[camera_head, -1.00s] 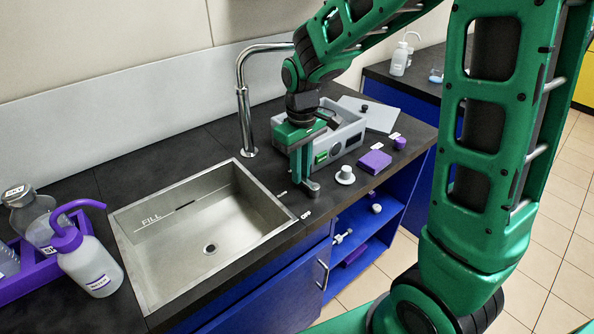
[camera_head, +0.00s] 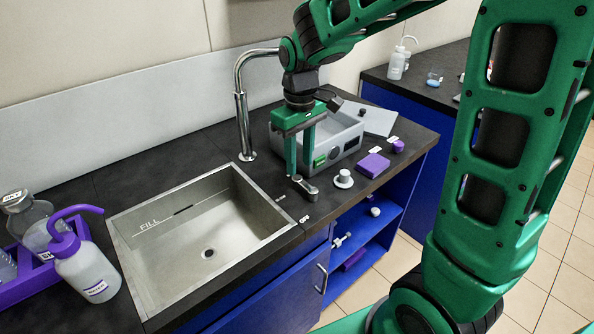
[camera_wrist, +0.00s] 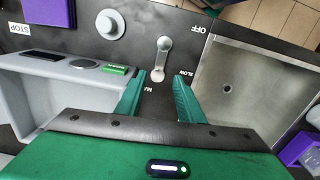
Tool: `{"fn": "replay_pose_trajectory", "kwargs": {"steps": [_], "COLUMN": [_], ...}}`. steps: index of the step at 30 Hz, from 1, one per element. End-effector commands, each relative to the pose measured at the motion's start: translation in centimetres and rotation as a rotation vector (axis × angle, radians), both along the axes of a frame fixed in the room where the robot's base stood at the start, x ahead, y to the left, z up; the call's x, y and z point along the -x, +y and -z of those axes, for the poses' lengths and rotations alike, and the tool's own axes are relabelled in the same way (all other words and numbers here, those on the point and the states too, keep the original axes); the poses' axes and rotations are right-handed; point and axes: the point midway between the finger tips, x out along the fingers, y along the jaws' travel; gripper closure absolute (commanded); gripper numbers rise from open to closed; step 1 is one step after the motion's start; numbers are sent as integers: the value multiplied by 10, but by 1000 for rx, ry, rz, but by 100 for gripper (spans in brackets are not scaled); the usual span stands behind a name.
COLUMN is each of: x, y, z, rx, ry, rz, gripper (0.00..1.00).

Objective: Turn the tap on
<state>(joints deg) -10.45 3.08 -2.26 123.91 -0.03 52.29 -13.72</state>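A small grey lever (camera_head: 312,192) lies on the dark counter right of the sink. My gripper (camera_head: 300,174) is open and points down over the lever. In the wrist view its fingertips (camera_wrist: 160,80) stand either side of the lever's narrower end. I cannot tell whether they touch it.
The steel sink (camera_head: 145,275) is empty. A grey box (camera_head: 350,140) with a green button stands behind my gripper. A white round knob (camera_head: 343,179) and a purple block (camera_head: 373,164) are close on the right. A wash bottle (camera_head: 88,272) stands at the left.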

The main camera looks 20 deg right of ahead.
Motion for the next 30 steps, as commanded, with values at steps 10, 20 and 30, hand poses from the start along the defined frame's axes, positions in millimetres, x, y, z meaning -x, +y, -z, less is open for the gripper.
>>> {"fn": "replay_pose_trajectory", "kwargs": {"steps": [10, 20, 30], "x": [-1, 0, 33], "y": [0, 0, -48], "z": [-52, -59, -62], "rx": [0, 0, 9], "ry": [0, 1, -4], "rz": [1, 1, 156], "gripper": [66, 66, 100]}}
